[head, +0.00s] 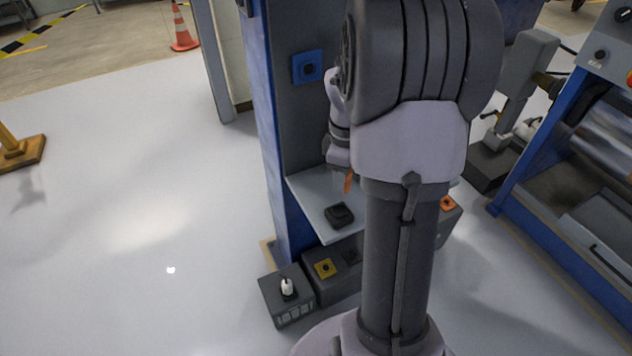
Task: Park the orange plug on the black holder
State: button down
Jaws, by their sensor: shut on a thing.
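The black holder (340,214) sits on a light grey shelf (312,200) fixed to the blue column. The orange plug (348,182) shows as a small upright orange piece above the shelf, up and slightly right of the holder in the picture. My gripper (346,172) is at its upper end, shut on it, and is partly hidden by my own arm. The plug looks apart from the holder; its exact height above the shelf is hard to tell.
A blue square socket (308,66) is on the column. Below the shelf are a yellow socket (325,268), an orange socket (447,203) and a grey box (286,302) with a white plug. A roller machine (590,150) stands at right. The floor at left is mostly clear.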

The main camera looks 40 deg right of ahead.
aim_at(339, 213)
jog(key=shift+d+f, duration=0.15)
jog(key=shift+f, duration=3.6)
jog(key=shift+p, duration=0.55)
jog(key=shift+f+b, duration=0.3)
jog(key=shift+f, duration=0.15)
jog(key=shift+s+a+f, duration=0.15)
jog(key=shift+a+f, duration=0.05)
jog(key=shift+f, duration=0.1)
